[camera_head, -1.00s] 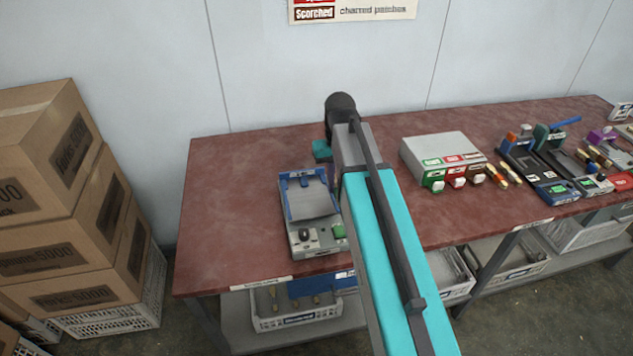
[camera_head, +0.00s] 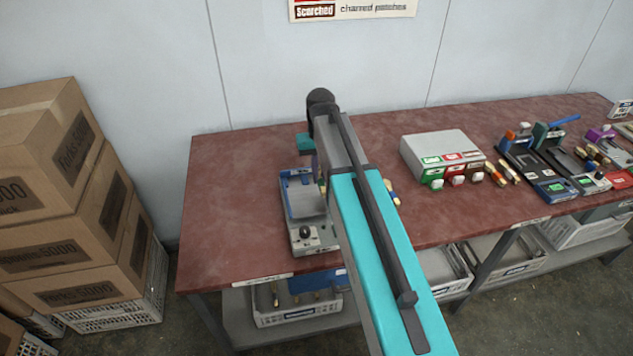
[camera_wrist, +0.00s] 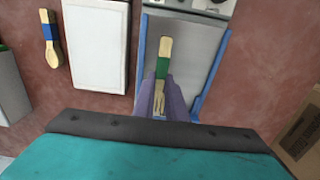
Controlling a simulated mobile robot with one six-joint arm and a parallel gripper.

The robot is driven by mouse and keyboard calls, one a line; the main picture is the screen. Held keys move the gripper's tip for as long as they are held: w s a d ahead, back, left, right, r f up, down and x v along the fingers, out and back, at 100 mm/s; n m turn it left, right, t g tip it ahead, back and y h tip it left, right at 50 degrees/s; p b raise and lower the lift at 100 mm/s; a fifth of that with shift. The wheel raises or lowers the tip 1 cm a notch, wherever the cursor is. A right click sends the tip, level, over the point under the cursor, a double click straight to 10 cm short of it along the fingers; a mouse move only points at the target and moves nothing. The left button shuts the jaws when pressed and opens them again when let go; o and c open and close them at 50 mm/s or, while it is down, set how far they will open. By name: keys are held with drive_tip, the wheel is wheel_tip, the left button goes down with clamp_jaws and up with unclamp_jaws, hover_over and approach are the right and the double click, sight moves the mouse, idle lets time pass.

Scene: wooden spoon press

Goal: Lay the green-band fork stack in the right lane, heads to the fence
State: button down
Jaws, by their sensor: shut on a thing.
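The green-band fork stack (camera_wrist: 163,68) is pale wood with a green band near its middle. My gripper (camera_wrist: 160,98) is shut on it in the wrist view, with the tined heads (camera_wrist: 158,103) showing between the fingers, toward my wrist. The stack is over the grey bed of the blue-railed tray (camera_wrist: 202,48), near the rail on the picture's left and lined up with it. I cannot tell whether it touches the bed. In the head view the tray (camera_head: 289,201) is partly covered by my arm, which also hides the stack and fingertips.
A white block (camera_wrist: 95,45) is left of the tray in the wrist view, with a blue-banded wooden spoon stack (camera_wrist: 50,40) beyond it. In the head view, a grey box with coloured buttons (camera_head: 440,152) stands to the right. The red tabletop (camera_head: 228,190) left of the tray is clear.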

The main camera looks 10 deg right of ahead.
sight(320, 177)
drive_tip(key=shift+f+p, duration=0.55)
drive_tip(key=shift+f, duration=1.05)
drive_tip(key=shift+f, duration=0.35)
drive_tip(key=c, duration=1.7)
unclamp_jaws()
drive_tip(key=shift+c, duration=0.2)
drive_tip(key=shift+r, duration=0.1)
wheel_tip(320, 177, up, 13)
drive_tip(key=b, duration=0.2)
drive_tip(key=shift+f, duration=0.2)
